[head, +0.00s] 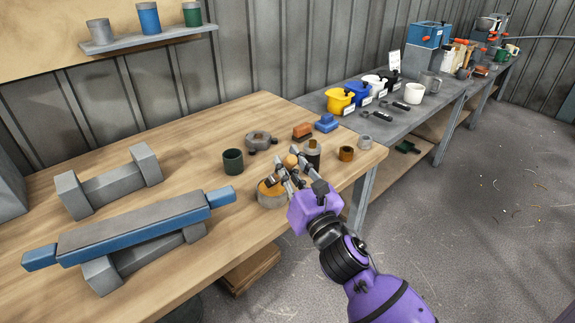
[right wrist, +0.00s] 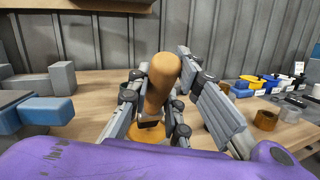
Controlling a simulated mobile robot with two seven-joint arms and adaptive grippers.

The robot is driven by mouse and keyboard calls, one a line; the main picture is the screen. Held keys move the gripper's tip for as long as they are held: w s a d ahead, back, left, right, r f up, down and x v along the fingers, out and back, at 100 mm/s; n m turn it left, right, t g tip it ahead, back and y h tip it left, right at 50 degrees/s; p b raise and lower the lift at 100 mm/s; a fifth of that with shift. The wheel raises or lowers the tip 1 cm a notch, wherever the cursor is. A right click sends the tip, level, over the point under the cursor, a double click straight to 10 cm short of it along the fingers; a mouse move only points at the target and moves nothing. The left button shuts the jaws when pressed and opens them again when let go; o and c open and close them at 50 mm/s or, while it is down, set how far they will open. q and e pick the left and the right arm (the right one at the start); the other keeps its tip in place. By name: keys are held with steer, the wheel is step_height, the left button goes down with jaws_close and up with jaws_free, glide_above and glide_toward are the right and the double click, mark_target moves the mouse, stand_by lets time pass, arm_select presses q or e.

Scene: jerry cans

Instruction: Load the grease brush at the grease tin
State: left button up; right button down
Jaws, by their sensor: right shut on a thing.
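The grease brush has a rounded wooden handle (right wrist: 160,80), which also shows as a small tan knob in the head view (head: 290,160). My right gripper (head: 289,172) is shut on this handle, with fingers on both sides of it in the right wrist view (right wrist: 161,95). The grease tin (head: 271,193) is a round, low tin with orange-yellow grease, on the wooden bench by the gripper. Its orange top shows below the brush in the right wrist view (right wrist: 149,133). The brush's lower end is over or in the tin; I cannot tell whether it touches grease. My left gripper is out of view.
A dark green cup (head: 233,161) stands left of the tin. A dark jar (head: 312,154) and a brown ring-shaped piece (head: 346,154) stand close to the right. A long blue-and-grey bar (head: 145,225) lies on supports at the left. The bench's front middle is clear.

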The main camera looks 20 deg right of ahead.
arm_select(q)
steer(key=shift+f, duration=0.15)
arm_select(e)
steer(key=shift+f, duration=0.35)
arm_select(q)
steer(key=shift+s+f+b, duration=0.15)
steer(key=shift+b, duration=0.15)
arm_select(e)
steer(key=shift+f, duration=0.15)
stand_by(0.4)
steer(key=shift+r+p, duration=0.85)
steer(key=shift+r, duration=0.15)
steer(key=shift+r+p, duration=2.15)
steer(key=shift+r, duration=0.45)
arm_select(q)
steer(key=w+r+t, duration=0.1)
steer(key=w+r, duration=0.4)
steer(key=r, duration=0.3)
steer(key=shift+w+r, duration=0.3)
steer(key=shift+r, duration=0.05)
arm_select(e)
steer(key=shift+f, duration=0.1)
